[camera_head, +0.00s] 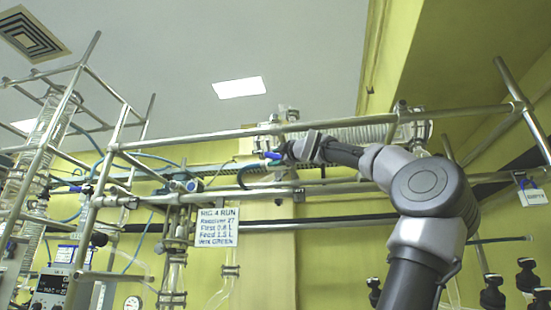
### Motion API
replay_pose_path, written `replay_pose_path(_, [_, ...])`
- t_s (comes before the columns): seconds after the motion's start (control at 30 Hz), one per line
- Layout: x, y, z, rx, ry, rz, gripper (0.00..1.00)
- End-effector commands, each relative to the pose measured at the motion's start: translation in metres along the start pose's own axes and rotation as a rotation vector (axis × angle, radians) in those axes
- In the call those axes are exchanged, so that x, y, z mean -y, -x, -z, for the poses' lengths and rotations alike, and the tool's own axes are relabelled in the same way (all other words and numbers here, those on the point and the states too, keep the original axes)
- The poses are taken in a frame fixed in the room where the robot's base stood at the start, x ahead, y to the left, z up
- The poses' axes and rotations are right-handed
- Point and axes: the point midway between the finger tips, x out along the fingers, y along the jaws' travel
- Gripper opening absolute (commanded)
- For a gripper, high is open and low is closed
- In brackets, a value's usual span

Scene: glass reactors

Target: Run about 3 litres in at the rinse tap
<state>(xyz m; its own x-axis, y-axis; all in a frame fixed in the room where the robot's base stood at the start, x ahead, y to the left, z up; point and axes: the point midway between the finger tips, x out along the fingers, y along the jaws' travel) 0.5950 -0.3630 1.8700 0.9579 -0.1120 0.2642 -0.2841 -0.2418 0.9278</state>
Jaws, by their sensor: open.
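My arm reaches in from the lower right, and my gripper (284,153) is at its far left end, in front of the upper metal rails. The gripper is open; its fingers are small and hard to make out in this view. A small blue handle or fitting (272,155) shows right at the fingertips. I cannot tell whether the fingers touch it or whether it is the rinse tap. No water level or litre reading can be made out.
A metal pipe frame (200,138) spans the view. A horizontal glass condenser (350,133) lies behind my arm. A white sign headed RIG 4 RUN (217,227) hangs below the rails. Glass columns (40,135) stand left, and dark knobs (492,292) sit lower right.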

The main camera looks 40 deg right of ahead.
Motion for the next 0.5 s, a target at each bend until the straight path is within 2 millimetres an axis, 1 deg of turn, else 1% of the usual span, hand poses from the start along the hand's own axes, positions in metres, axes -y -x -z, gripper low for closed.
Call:
replay_pose_path(0.07, [0.0,0.0002,-0.0001,0.0,0.0,0.0,0.57])
replay_pose_path(0.17, [0.0,0.0003,-0.0001,0.0,0.0,0.0,0.23])
replay_pose_path(0.2, [0.0,0.0003,-0.0001,0.0,0.0,0.0,0.08])
replay_pose_path(0.23, [0.0,0.0004,-0.0002,0.0,0.0,0.0,0.0])
replay_pose_path(0.5, [0.0005,0.0006,-0.0005,0.001,-0.011,-0.009,0.0])
